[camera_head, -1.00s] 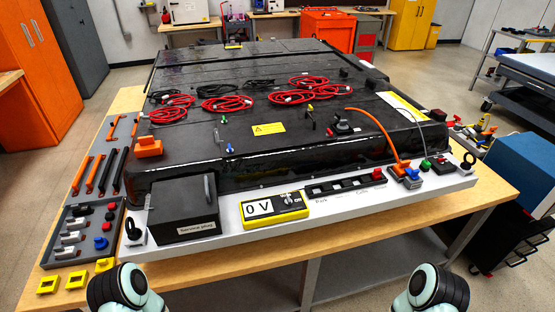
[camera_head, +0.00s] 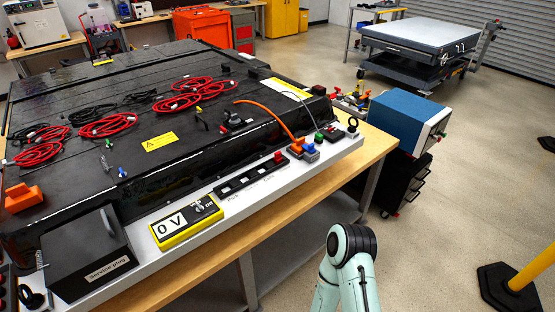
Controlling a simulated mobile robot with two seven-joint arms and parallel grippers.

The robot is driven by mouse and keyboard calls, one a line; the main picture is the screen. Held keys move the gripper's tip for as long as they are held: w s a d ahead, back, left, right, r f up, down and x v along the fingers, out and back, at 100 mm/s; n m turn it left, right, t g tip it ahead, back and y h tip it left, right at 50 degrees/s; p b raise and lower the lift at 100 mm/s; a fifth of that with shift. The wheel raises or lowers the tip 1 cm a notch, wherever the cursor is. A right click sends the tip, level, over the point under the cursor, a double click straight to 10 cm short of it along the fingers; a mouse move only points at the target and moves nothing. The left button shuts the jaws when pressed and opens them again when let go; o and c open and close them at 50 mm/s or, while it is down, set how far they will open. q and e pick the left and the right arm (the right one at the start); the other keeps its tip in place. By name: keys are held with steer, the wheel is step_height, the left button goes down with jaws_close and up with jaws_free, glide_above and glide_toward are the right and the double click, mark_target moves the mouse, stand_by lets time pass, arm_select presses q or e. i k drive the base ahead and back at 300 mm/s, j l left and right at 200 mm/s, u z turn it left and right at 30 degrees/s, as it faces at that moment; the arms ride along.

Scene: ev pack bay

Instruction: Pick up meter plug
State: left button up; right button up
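The yellow meter (camera_head: 186,222) reads 0 V and sits on the white ledge at the front of the black battery pack (camera_head: 130,100). Beside it is a black strip (camera_head: 245,178) with several slots and a red piece (camera_head: 280,157) at its right end. An orange cable (camera_head: 272,113) runs down to a connector with blue and orange parts (camera_head: 302,149), and a green piece (camera_head: 319,137) stands just beyond. I cannot tell for sure which of these is the meter plug. Neither gripper shows; only a link of my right arm is at the bottom.
A black box labelled Service plug (camera_head: 88,255) stands at the ledge's left. Red cables (camera_head: 105,124) lie on the pack. A blue box on a black cart (camera_head: 408,121) is right of the wooden table (camera_head: 375,150). Open floor lies at right, with a yellow post (camera_head: 528,270).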

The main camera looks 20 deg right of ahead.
mark_target(278, 160)
steer(key=i+l+u, duration=0.15)
steer(key=l+u, duration=0.25)
steer(key=l, duration=0.9)
steer(key=l+u, duration=0.45)
steer(key=l, duration=0.8)
steer(key=k, duration=0.05)
